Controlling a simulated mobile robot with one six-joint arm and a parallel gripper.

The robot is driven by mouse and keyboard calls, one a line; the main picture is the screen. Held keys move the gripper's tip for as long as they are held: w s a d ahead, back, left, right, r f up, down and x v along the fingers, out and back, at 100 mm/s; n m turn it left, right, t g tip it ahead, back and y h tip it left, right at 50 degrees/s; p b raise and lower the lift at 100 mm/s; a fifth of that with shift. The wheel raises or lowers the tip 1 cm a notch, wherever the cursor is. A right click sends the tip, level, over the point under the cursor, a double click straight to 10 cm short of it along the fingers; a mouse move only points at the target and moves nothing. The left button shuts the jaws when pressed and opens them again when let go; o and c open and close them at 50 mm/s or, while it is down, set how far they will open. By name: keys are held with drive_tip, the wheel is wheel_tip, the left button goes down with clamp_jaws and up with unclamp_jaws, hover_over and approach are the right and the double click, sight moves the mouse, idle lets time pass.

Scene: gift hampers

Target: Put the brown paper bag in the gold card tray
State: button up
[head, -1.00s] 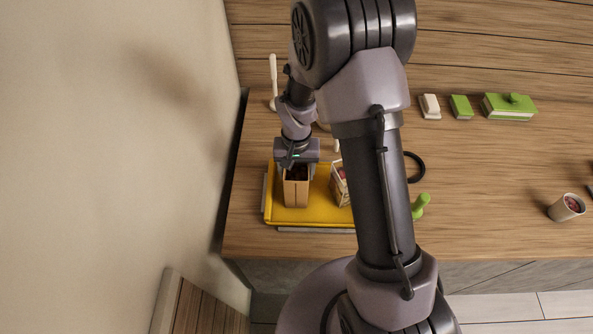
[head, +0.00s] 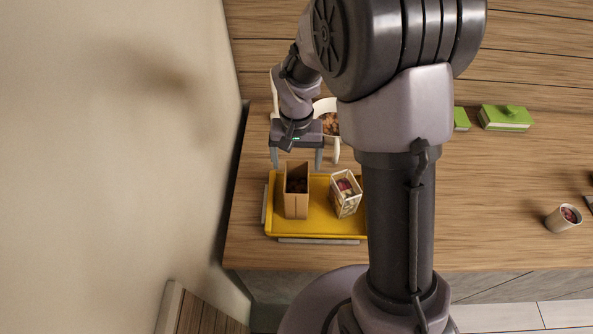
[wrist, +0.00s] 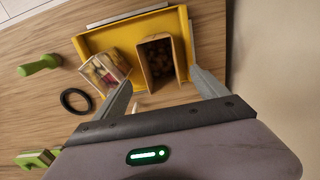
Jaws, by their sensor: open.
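The brown paper bag (head: 297,196) stands upright in the gold card tray (head: 318,224), towards its left side. Its top is open and dark contents show inside. In the wrist view the bag (wrist: 146,65) is inside the tray (wrist: 95,41), just beyond my fingertips. My gripper (head: 296,165) is open and empty, behind and above the bag, with its fingers apart from it. It also shows in the wrist view (wrist: 160,82) with a wide gap between the fingers.
A patterned open carton (head: 346,196) stands in the tray to the right of the bag. A cup (head: 563,218) and a green box (head: 506,117) are further right. A wall rises on the left.

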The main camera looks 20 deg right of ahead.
wheel_tip(320, 180, up, 9)
drive_tip(key=s+t, duration=0.2)
drive_tip(key=s, duration=0.1)
drive_tip(key=s+a+r+t+y, duration=0.1)
drive_tip(key=s+r+t, duration=0.1)
drive_tip(key=s+r, duration=0.3)
drive_tip(key=s+a+r+t+y, duration=0.1)
drive_tip(key=s+a+r, duration=0.1)
drive_tip(key=s+r, duration=0.4)
drive_tip(key=s, duration=0.5)
drive_tip(key=shift+a+r+m+t, duration=0.2)
drive_tip(key=shift+a+m+t, duration=0.1)
drive_tip(key=shift+m+t, duration=0.1)
